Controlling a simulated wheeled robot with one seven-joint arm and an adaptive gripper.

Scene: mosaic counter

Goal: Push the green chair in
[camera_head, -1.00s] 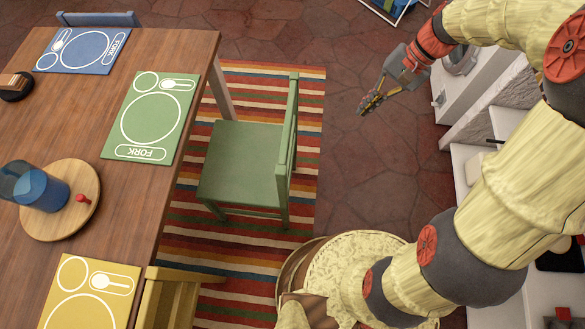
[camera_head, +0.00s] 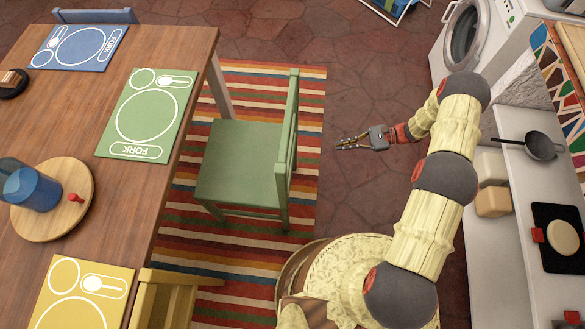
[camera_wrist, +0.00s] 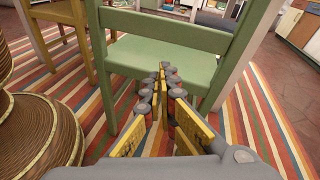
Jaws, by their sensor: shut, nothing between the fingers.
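The green chair (camera_head: 239,165) stands on the striped rug at the right side of the wooden table (camera_head: 190,75), with its backrest (camera_head: 288,124) away from the table. Most of its seat is clear of the tabletop. My gripper (camera_head: 340,143) is to the right of the backrest, pointing left toward it, with a gap between. In the wrist view my gripper (camera_wrist: 163,75) is shut and empty, and the green chair (camera_wrist: 165,58) is ahead, its back frame and seat showing beyond the fingers.
A yellow chair (camera_head: 165,300) is at the table's lower right, and a blue chair (camera_head: 97,16) is at the top. Red tiled floor (camera_head: 360,80) is open right of the rug. A white counter (camera_head: 505,250) with a pan (camera_head: 540,146) runs along the right.

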